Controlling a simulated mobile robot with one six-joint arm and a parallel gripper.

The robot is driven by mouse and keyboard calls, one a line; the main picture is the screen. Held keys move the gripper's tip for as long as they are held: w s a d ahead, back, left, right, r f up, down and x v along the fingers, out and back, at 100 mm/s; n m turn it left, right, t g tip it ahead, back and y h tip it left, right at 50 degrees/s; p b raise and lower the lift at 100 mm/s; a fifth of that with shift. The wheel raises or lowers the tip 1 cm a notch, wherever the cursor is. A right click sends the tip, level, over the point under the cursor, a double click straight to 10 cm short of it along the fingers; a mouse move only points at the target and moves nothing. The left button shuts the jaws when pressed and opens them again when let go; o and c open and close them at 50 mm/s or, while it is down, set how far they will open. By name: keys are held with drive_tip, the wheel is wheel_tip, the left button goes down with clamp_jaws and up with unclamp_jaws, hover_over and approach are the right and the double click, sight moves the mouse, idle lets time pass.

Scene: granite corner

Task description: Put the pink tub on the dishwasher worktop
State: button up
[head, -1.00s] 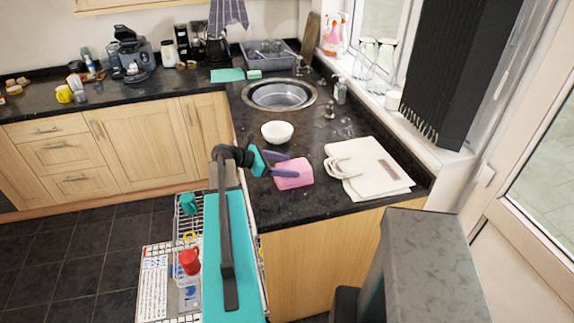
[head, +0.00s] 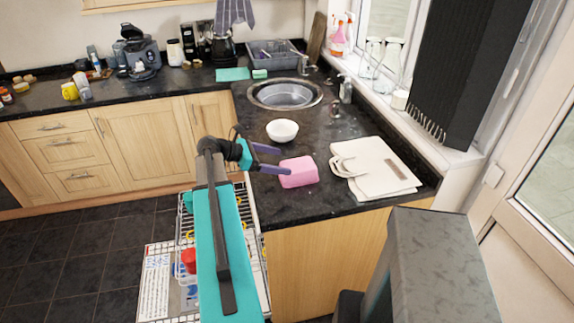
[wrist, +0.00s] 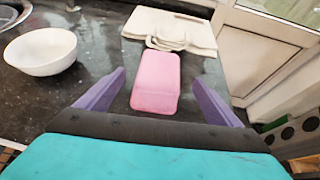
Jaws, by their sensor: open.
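The pink tub (head: 298,172) rests on the dark granite worktop (head: 290,208) above the dishwasher, near its left edge. It also shows in the wrist view (wrist: 156,82), ahead of my jaws and centred between their lines. My gripper (head: 273,160) is open, its purple fingers pointing right toward the tub. In the wrist view my gripper (wrist: 160,95) has one finger on each side, apart from the tub, with nothing held.
A white bowl (head: 282,130) stands behind the tub, and white boards (head: 372,167) lie to its right. A round sink (head: 285,94) is farther back. Below left, the dishwasher racks (head: 157,285) are pulled out. Bare worktop lies in front of the tub.

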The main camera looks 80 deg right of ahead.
drive_tip(key=b+v, duration=0.1)
drive_tip(key=v, duration=0.5)
drive_tip(key=shift+b, duration=0.35)
drive_tip(key=shift+w, duration=0.1)
